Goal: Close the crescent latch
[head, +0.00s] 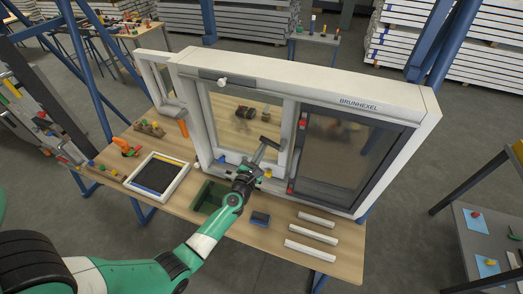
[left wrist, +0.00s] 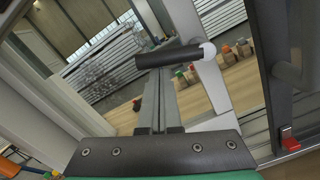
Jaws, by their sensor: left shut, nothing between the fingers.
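The crescent latch (head: 270,142) shows as a short dark lever on the left sash's white stile. In the left wrist view the dark lever (left wrist: 165,57) lies nearly level, with a round white end at the stile. My left gripper (head: 262,151) is shut and empty. Its grey fingers (left wrist: 158,92) reach up to the lever from below, and the lever covers their tips. They look to be at or against it; I cannot tell whether they touch. My right gripper is not in view.
The white window frame (head: 300,82) stands on the wooden bench (head: 262,232). A dark sash (head: 345,155) with red blocks is at right.

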